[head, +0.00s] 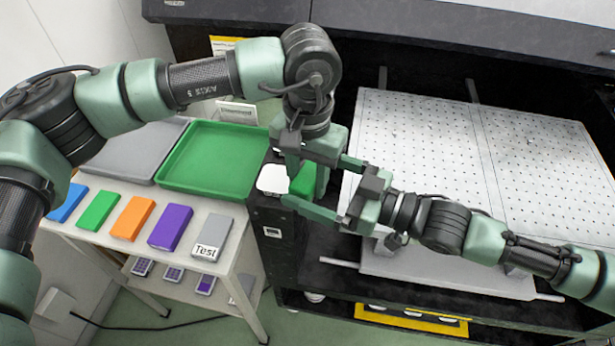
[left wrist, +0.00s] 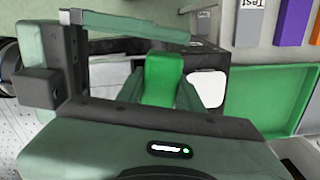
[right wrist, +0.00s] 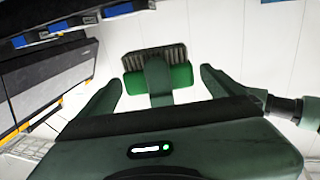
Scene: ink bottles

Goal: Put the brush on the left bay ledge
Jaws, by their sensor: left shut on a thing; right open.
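My left gripper (head: 306,172) points down and is shut on the green brush (head: 302,179), which also shows between its fingers in the left wrist view (left wrist: 165,75). In the right wrist view the brush (right wrist: 182,77) shows a green body and dark bristles, with a left finger in front. My right gripper (head: 320,184) comes from the right, open, its fingers on either side of the brush with gaps. The brush is over or beside the dark ledge (head: 272,205) at the machine's left; contact is unclear. A white patch (head: 272,178) lies on that ledge.
A side table holds a green tray (head: 215,158), a grey tray (head: 135,150) and several coloured boxes, including a purple one (head: 171,227) and a grey "Test" one (head: 209,236). A perforated white platen (head: 470,150) fills the machine's middle, beneath my right arm.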

